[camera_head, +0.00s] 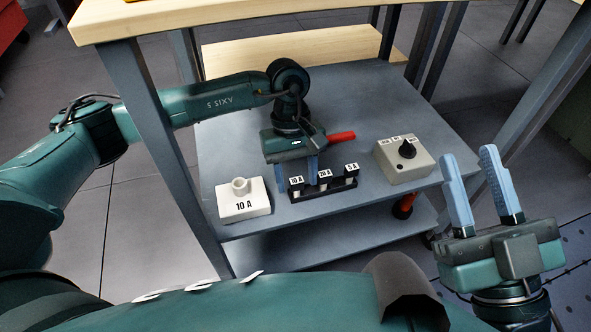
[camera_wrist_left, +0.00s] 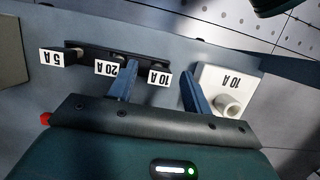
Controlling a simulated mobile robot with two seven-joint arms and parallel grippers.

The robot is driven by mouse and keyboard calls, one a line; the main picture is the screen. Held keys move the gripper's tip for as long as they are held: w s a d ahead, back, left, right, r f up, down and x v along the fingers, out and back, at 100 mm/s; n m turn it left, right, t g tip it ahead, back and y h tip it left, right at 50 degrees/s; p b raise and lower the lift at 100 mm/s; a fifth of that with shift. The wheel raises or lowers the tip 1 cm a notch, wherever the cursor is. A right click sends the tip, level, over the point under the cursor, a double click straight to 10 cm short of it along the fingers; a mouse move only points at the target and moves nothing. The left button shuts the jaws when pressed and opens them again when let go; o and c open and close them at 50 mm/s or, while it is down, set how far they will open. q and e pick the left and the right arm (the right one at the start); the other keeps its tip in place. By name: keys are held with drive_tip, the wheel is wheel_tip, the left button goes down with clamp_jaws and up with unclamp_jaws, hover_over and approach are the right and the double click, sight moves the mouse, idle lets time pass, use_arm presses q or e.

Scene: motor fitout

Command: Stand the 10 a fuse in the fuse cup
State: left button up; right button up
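The 10 A fuse (camera_head: 297,183), with a white label on top, stands at the left end of a black rack (camera_head: 336,190); its label also shows in the left wrist view (camera_wrist_left: 158,78). The 20 A and 5 A fuses stand beside it. The fuse cup (camera_head: 240,186) is a round white socket on a white block marked 10 A, left of the rack; the left wrist view shows it too (camera_wrist_left: 228,104). My left gripper (camera_head: 296,176) is open, fingers apart at either side of the 10 A fuse. Contact cannot be told. My right gripper (camera_head: 469,155) is open and empty.
A beige box with a black dial (camera_head: 404,152) stands right of the rack. A red-handled item (camera_head: 341,136) lies behind the rack. The wooden tabletop (camera_head: 200,12) and a table leg (camera_head: 158,150) are close to my left arm. The shelf between cup and rack is clear.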

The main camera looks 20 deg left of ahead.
use_arm(q)
drive_tip(key=shift+f, duration=0.7)
use_arm(e)
drive_tip(key=shift+g+h, duration=0.4)
drive_tip(key=shift+h, duration=0.1)
drive_tip(key=f, duration=0.3)
drive_tip(key=w+a+f, duration=0.1)
drive_tip(key=f, duration=0.1)
drive_tip(key=shift+a+f, duration=0.1)
drive_tip(key=shift+f, duration=0.15)
use_arm(q)
drive_tip(key=shift+f, duration=0.1)
use_arm(e)
wheel_tip(320, 180, up, 10)
drive_tip(key=n+y, duration=0.6)
use_arm(q)
drive_tip(key=p+v, duration=0.5)
drive_tip(key=v, duration=0.8)
drive_tip(key=shift+s+r, duration=0.15)
drive_tip(key=shift+r, duration=0.2)
use_arm(e)
wheel_tip(320, 180, down, 5)
drive_tip(key=m+h, duration=0.6)
drive_tip(key=m, duration=0.1)
drive_tip(key=shift+w+f, duration=0.1)
drive_tip(key=shift+f, duration=0.1)
use_arm(q)
drive_tip(key=shift+s, duration=0.1)
